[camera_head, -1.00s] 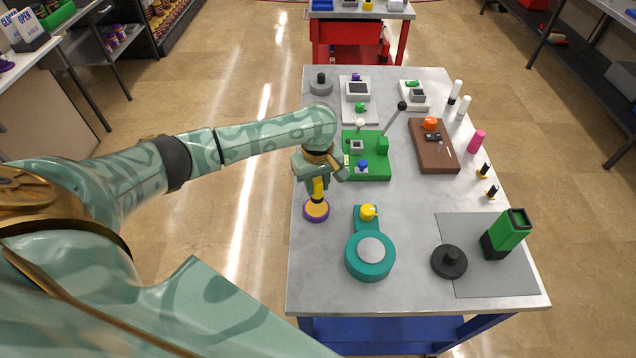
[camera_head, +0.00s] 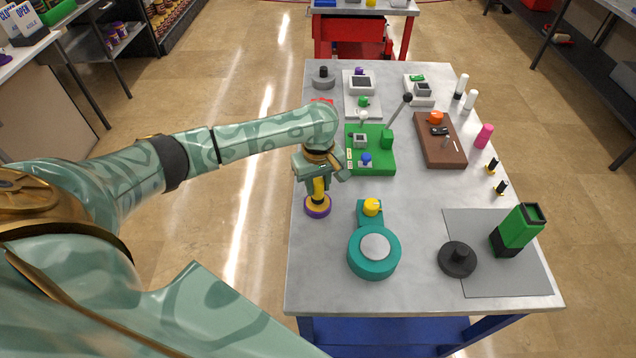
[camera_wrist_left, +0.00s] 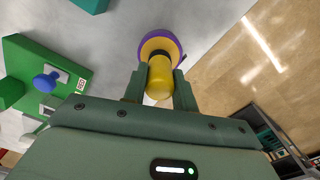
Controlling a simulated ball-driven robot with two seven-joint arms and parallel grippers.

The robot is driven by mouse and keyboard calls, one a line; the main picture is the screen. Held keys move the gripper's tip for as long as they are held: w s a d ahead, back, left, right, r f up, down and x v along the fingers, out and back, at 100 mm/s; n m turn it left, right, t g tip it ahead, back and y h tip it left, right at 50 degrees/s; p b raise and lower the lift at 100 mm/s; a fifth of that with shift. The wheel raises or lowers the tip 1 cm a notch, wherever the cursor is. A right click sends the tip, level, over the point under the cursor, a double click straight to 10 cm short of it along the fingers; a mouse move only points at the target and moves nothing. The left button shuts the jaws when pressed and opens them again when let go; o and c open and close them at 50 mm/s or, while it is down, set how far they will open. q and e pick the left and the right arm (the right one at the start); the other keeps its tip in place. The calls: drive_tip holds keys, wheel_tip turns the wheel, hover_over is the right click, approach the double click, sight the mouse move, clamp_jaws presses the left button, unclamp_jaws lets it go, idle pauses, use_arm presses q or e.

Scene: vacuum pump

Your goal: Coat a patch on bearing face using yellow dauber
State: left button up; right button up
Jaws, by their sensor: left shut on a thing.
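My left gripper (camera_head: 319,180) is shut on the yellow dauber (camera_head: 318,204), near the table's left edge. The dauber has a yellow-and-black handle and a wide round purple-and-yellow end pointing down; it also shows between the fingers in the left wrist view (camera_wrist_left: 161,80). Whether it touches the table I cannot tell. A teal round body (camera_head: 373,270) with a flat grey disc on top (camera_head: 376,247), which looks like the bearing face, stands to the right and nearer. The dauber is clear of it. My right gripper is not in view.
A teal block with a yellow knob (camera_head: 371,205) adjoins the round body. A green fixture (camera_head: 378,165) with a tall black-knobbed lever stands behind.

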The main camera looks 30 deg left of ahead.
sight(318, 181)
use_arm(q)
drive_tip(key=shift+f, duration=0.5)
idle(0.7)
idle(0.8)
drive_tip(key=shift+s+f+p, duration=0.15)
drive_tip(key=shift+f+p, duration=0.05)
drive_tip(key=shift+p, duration=0.6)
idle(1.4)
wheel_tip(318, 181, up, 2)
drive_tip(key=p, duration=0.2)
drive_tip(key=shift+p, duration=0.4)
wheel_tip(318, 181, up, 5)
drive_tip(key=p, duration=0.8)
drive_tip(key=shift+r, duration=0.15)
